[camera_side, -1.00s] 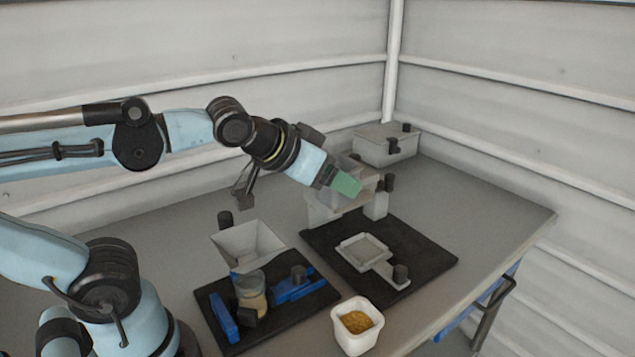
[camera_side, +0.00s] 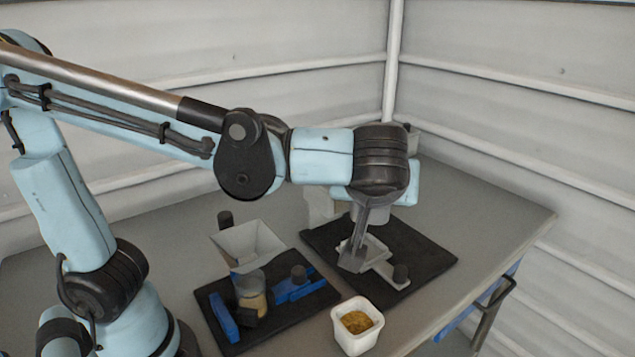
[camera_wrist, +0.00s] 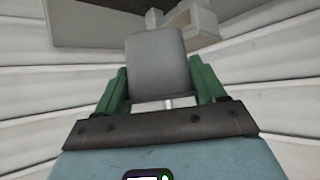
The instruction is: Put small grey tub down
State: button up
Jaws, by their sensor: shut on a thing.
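The small grey tub (camera_wrist: 160,60) fills the upper middle of the wrist view. The green fingers of my gripper (camera_wrist: 160,80) sit against its left and right sides and are shut on it. Its inside cannot be seen. In the side view the fingers and the tub are hidden behind my wrist, which is above the far part of the right black mat (camera_side: 430,255). The wrist view shows pale wall around the tub, and I cannot see it touching any surface.
A square grey tray with a black knob (camera_side: 383,271) lies on the right mat, partly behind my wrist bracket. The left mat (camera_side: 222,338) holds a grey funnel (camera_side: 247,243), a jar (camera_side: 250,285) and blue blocks (camera_side: 224,318). A white cup of yellow grains (camera_side: 357,326) stands at the front.

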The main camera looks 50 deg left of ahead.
notch_tip(320, 180, down, 10)
jog(key=r, duration=0.1)
jog(key=x, duration=0.4)
jog(key=r+x, duration=0.1)
jog(key=x, duration=0.3)
jog(key=a+x, duration=0.1)
jog(key=x, duration=0.3)
jog(key=shift+w, duration=0.5)
jog(key=shift+x, duration=1.9)
jog(key=shift+a, duration=0.1)
jog(key=o, duration=0.9)
jog(key=shift+o, duration=0.2)
